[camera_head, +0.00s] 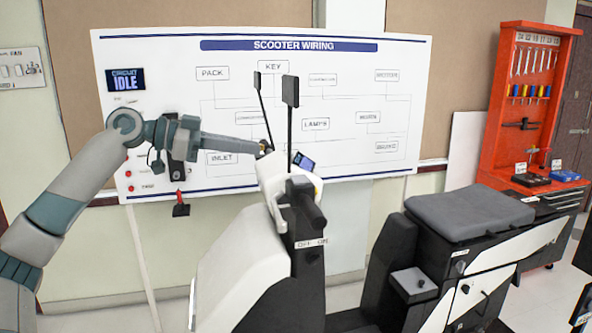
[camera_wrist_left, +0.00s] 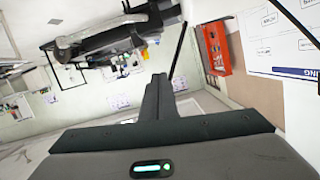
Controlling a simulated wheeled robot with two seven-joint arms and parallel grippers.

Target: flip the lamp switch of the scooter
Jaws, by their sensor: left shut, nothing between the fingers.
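The scooter (camera_head: 238,262) stands in the middle of the head view, with a white front, black steering column and two mirrors on stalks (camera_head: 290,92). An OFF/ON label (camera_head: 311,243) is on the column below the handlebar (camera_head: 305,200). I cannot clearly make out the lamp switch lever itself. My left gripper (camera_head: 266,148) reaches in from the left and is shut and empty, its tip close to the handlebar's far side and the mirror stalks; contact cannot be told. Its closed fingers show in the left wrist view (camera_wrist_left: 158,97). My right gripper is out of view.
A scooter wiring board (camera_head: 350,105) stands behind the scooter, its display (camera_head: 126,80) reading CIRCUIT IDLE. The scooter's grey seat (camera_head: 470,212) is to the right. A red tool cabinet (camera_head: 486,150) stands at the right, also in the left wrist view (camera_wrist_left: 213,48).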

